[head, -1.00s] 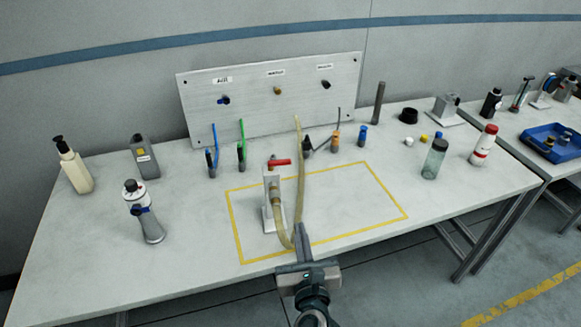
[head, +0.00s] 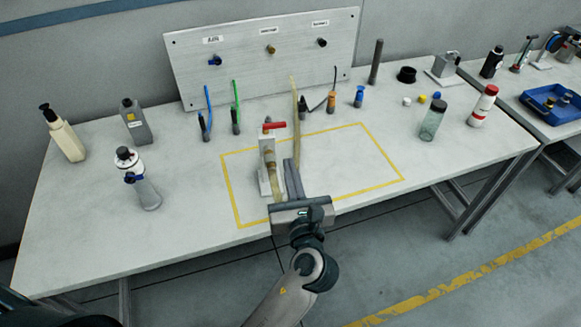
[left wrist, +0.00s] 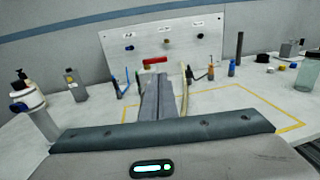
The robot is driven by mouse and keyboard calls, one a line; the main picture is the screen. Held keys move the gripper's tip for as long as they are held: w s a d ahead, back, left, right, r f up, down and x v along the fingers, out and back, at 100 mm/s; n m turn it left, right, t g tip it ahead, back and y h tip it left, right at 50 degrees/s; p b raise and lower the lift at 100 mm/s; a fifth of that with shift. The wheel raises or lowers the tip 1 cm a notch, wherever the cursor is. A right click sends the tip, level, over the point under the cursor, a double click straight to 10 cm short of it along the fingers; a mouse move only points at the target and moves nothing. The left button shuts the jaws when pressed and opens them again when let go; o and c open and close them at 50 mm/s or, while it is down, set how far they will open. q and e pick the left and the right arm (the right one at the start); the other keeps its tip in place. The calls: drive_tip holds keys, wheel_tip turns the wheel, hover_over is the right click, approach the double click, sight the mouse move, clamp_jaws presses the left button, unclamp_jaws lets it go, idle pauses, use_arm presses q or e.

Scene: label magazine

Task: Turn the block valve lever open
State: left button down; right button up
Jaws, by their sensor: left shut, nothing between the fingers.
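The block valve has a red lever (head: 274,125) on top of a pale upright body (head: 267,165), standing inside the yellow outline on the bench. The lever lies about level and points to the right in the head view. It also shows in the left wrist view (left wrist: 155,60), just beyond the fingertips. My left gripper (head: 291,163) is shut and empty, in front of and slightly right of the valve. Its fingers partly hide the valve's lower hose; contact cannot be told. My right gripper is not in view.
A tan hose (head: 297,120) rises behind the left fingers. A labelled panel (head: 265,75) stands at the back, with several coloured connectors before it. The right part of the yellow outline (head: 385,155) is clear.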

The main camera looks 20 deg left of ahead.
use_arm(q)
drive_tip(key=p, duration=0.3)
approach(279, 127)
drive_tip(key=x, duration=0.5)
drive_tip(key=shift+w+r, duration=0.15)
drive_tip(key=shift+r, duration=0.05)
drive_tip(key=shift+w+a+f, duration=0.15)
drive_tip(key=shift+w+a, duration=0.1)
drive_tip(key=shift+w, duration=0.3)
